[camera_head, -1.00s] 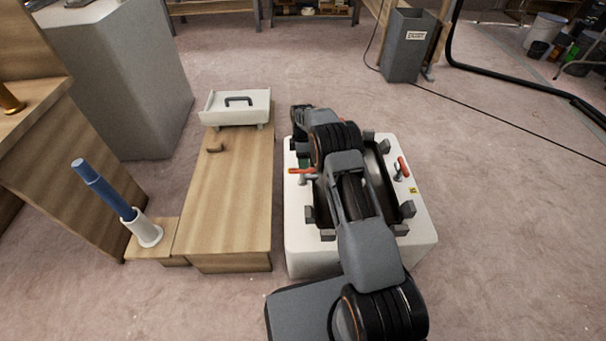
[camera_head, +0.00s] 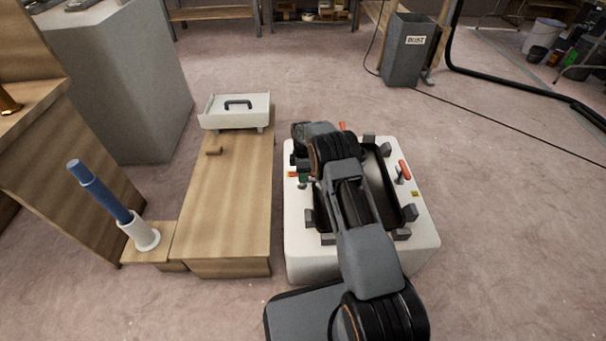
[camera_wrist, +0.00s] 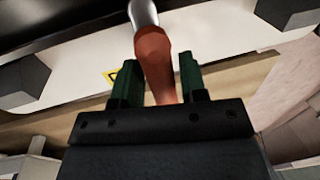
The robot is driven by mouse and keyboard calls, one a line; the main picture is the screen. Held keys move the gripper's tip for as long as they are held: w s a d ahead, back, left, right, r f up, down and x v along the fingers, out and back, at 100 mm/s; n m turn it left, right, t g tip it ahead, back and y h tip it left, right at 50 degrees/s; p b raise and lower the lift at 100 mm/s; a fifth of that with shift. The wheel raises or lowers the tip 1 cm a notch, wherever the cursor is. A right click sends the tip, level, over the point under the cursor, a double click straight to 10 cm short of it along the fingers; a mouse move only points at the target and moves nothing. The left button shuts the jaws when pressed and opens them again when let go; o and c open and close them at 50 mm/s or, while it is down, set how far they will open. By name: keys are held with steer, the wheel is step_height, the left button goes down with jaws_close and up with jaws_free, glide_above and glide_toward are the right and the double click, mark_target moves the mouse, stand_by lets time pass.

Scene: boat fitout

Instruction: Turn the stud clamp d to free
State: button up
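The white box (camera_head: 300,250) has a dark recessed tray (camera_head: 383,190) with grey blocks around it. An orange-handled clamp (camera_head: 292,174) is at its left edge, mostly covered by my gripper (camera_head: 303,181). In the wrist view an orange-red handle (camera_wrist: 155,62) on a metal stem lies between the two green fingers of my gripper (camera_wrist: 160,75). The fingers stand apart with narrow gaps beside the handle. A second clamp with a red handle (camera_head: 404,170) is on the right side. Another orange handle (camera_head: 342,126) shows at the far edge. No clamp letter is readable.
A wooden bench (camera_head: 225,215) stands close on the left, with a white handled tray (camera_head: 236,110) at its far end and a small brown peg (camera_head: 214,151) on top. A blue rod (camera_head: 98,190) stands in a white holder (camera_head: 143,236).

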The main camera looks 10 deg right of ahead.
steer(key=c, duration=0.6)
steer(key=shift+o, duration=0.2)
steer(key=m+y+p, duration=0.1)
steer(key=m, duration=0.5)
steer(key=shift+s+m, duration=0.15)
steer(key=shift+m, duration=0.25)
steer(key=m+t+p, duration=0.1)
steer(key=m, duration=0.4)
steer(key=shift+s+a+y, duration=0.1)
steer(key=shift+y, duration=0.3)
steer(key=m+t+p, duration=0.1)
steer(key=m, duration=0.5)
steer(key=shift+a, duration=0.1)
steer(key=shift+s+f+t, duration=0.1)
steer(key=shift+t, duration=0.2)
